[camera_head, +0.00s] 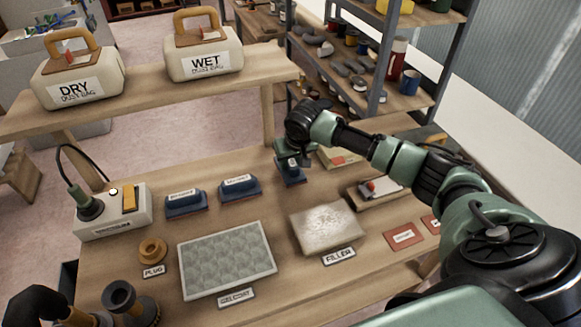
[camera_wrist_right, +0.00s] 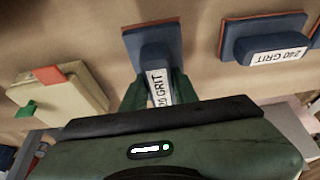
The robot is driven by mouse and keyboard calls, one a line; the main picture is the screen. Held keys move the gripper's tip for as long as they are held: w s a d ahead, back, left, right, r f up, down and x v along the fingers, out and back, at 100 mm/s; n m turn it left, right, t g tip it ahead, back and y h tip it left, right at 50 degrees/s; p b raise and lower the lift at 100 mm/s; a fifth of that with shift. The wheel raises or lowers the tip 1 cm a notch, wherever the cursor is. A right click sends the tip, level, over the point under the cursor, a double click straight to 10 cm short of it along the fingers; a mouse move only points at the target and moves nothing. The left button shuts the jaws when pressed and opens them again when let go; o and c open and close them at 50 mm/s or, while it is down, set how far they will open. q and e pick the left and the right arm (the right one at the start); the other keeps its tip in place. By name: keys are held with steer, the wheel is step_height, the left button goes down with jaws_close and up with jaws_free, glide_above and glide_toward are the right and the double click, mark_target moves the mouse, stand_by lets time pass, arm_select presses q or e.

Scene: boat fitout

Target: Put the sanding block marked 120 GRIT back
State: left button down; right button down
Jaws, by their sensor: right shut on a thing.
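My right gripper (camera_head: 290,158) is shut on a blue sanding block (camera_head: 292,174) at the back of the bench. In the right wrist view this block (camera_wrist_right: 153,52) sits between the green fingers (camera_wrist_right: 155,92). Its white label ends in "20 GRIT"; the first digit is partly hidden. I cannot tell whether it touches the bench. Two more blue blocks stand to its left, a near one (camera_head: 186,204) and a middle one (camera_head: 239,188). In the right wrist view a neighbouring block (camera_wrist_right: 262,38) reads 240 GRIT. My left gripper is not in view.
On the bench (camera_head: 330,268) are a grey textured panel (camera_head: 226,260), a pale slab (camera_head: 327,227) by the FILLER label, a switch box (camera_head: 112,212) and a plug ring (camera_head: 152,250). A raised shelf (camera_head: 150,88) holds DRY and WET dust bags. A rack (camera_head: 372,70) stands behind.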

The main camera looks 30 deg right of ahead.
steer(key=shift+f, duration=1.5)
steer(key=shift+f, duration=0.15)
steer(key=c, duration=1.1)
jaws_free()
steer(key=b+v, duration=0.1)
steer(key=v, duration=1.1)
steer(key=shift+s, duration=0.1)
